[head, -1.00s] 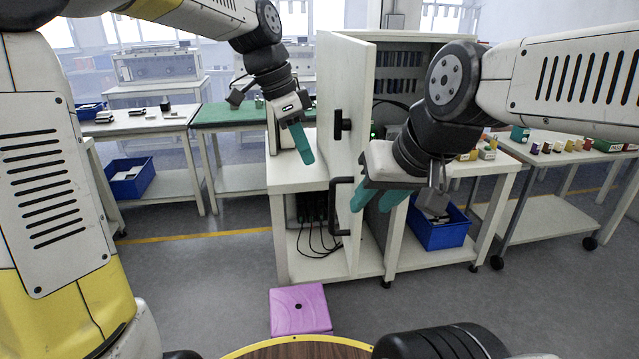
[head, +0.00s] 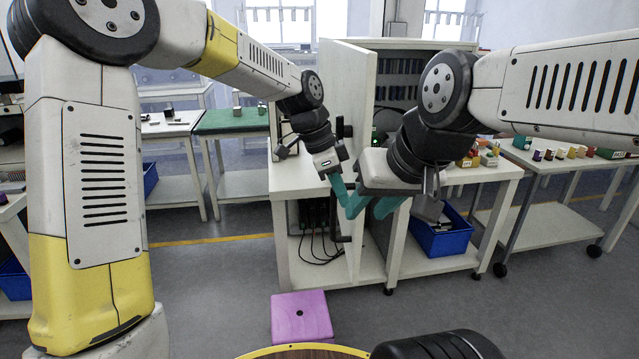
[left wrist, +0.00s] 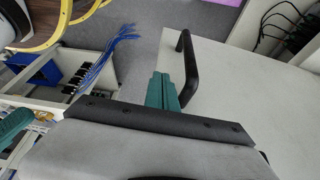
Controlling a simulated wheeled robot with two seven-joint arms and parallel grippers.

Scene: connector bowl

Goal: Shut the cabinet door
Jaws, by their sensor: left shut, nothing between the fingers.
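The white cabinet door (head: 350,85) stands open on the cabinet (head: 415,43), its panel projecting toward me. A black latch sits high on the door, and a black bar handle (left wrist: 190,65) sticks out from its panel in the left wrist view.
A pink stool (head: 300,318) stands on the floor in front. A blue bin (head: 440,241) sits on the lower shelf to the right. Dark cables hang in the lower opening. A green-topped table (head: 230,121) is at left.

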